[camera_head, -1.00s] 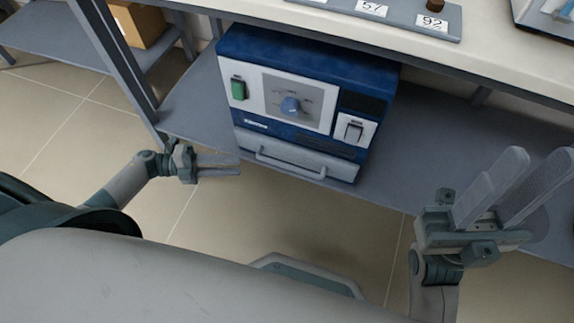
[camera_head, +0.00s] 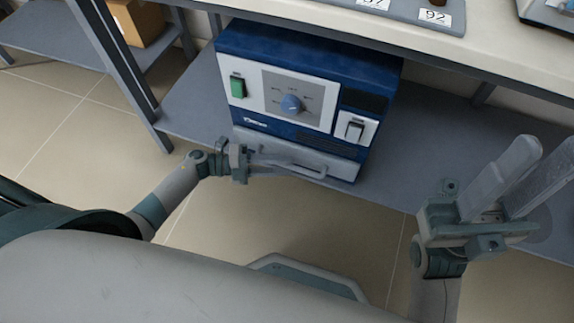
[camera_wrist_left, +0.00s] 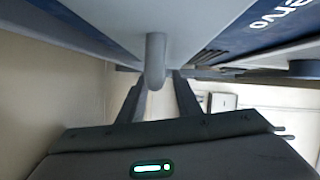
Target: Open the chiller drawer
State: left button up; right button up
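The chiller (camera_head: 300,50) is a blue box with a white front panel, standing on the lower shelf. Its drawer (camera_head: 334,171) is the pale grey front at the bottom and looks shut, with a bar handle (camera_head: 305,174) across it. My left gripper (camera_head: 290,166) is at the handle's left part, its fingers pointing right along the drawer front and partly covering it. In the left wrist view the fingers (camera_wrist_left: 158,95) are apart, with the rounded handle end (camera_wrist_left: 156,62) between them; contact cannot be told. My right gripper (camera_head: 543,165) is open and empty at the right, away from the chiller.
The bench top (camera_head: 490,50) runs above the chiller, with a grey numbered tray (camera_head: 400,12) on it. A shelf leg (camera_head: 118,70) stands left of the chiller. The lower shelf (camera_head: 430,140) is bare to its right. The tiled floor in front is clear.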

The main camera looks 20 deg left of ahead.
pick_arm(q)
jog(key=shift+x, duration=0.85)
grip_shut()
jog(key=shift+s, duration=0.1)
